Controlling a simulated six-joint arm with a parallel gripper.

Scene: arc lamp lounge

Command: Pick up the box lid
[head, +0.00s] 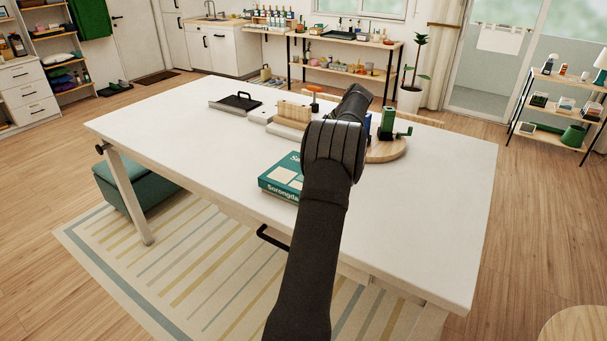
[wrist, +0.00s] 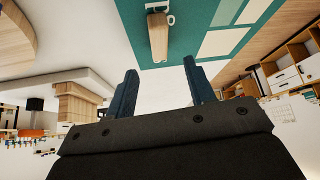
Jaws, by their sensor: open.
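The box (head: 280,180) is teal with white lettering and pale panels, lying flat on the white table in the head view, partly covered by my arm. Its teal lid top (wrist: 195,38) fills the upper middle of the wrist view. A wooden grip-like piece (wrist: 158,38) stands out against the teal there. My gripper (wrist: 161,68) is open, its two dark blue fingers apart and nothing between them. The fingers point toward the wooden piece and look apart from it. My arm hides the gripper in the head view.
On the white table (head: 190,150), a black-handled tray (head: 237,101), wooden blocks (head: 293,112) and a green cranked device (head: 389,124) on a round wooden board (head: 386,152) stand beyond the box. The table is clear at left and front right.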

